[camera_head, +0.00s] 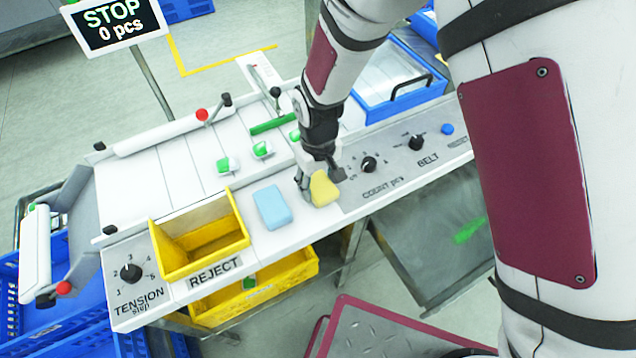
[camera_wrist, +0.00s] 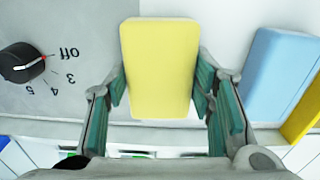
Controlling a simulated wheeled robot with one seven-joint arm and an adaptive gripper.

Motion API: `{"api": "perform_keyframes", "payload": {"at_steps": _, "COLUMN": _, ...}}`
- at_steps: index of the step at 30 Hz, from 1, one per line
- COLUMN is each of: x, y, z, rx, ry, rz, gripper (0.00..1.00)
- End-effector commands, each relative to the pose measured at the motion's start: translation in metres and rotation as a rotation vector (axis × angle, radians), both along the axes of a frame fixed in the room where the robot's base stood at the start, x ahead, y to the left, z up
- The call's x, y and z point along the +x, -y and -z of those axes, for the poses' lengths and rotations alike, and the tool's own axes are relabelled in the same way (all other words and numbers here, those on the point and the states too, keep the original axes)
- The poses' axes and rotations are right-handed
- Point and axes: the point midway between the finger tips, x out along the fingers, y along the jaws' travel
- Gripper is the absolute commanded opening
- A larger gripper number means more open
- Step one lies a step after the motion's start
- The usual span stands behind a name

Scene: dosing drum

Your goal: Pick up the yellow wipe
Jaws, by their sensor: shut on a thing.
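The yellow wipe (camera_head: 324,189) is at the front of the white machine top, just right of the blue wipe. My gripper (camera_head: 320,180) reaches down onto it from above. In the wrist view the yellow wipe (camera_wrist: 158,68) stands between the two green-padded fingers of my gripper (camera_wrist: 160,88), which are shut on its sides. I cannot tell whether the wipe touches the surface or is slightly above it. The far side of the wipe is partly hidden by the gripper in the head view.
The blue wipe (camera_head: 272,207) lies close by on the left; it also shows in the wrist view (camera_wrist: 282,72). A yellow reject bin (camera_head: 200,238) stands further left. The count knob (camera_head: 369,164) and belt knob (camera_head: 416,143) stick up on the right.

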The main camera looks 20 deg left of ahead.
Motion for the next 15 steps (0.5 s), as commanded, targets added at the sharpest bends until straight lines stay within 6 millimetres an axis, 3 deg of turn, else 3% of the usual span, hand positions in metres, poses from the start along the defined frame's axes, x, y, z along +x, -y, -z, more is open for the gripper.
{"api": "perform_keyframes", "payload": {"at_steps": 8, "x": 0.001, "y": 0.000, "z": -0.007, "rx": 0.002, "ry": 0.001, "rz": 0.000, "gripper": 0.33}}
{"api": "perform_keyframes", "payload": {"at_steps": 15, "x": 0.002, "y": 0.000, "z": -0.032, "rx": 0.003, "ry": 0.003, "rz": 0.001, "gripper": 0.33}}
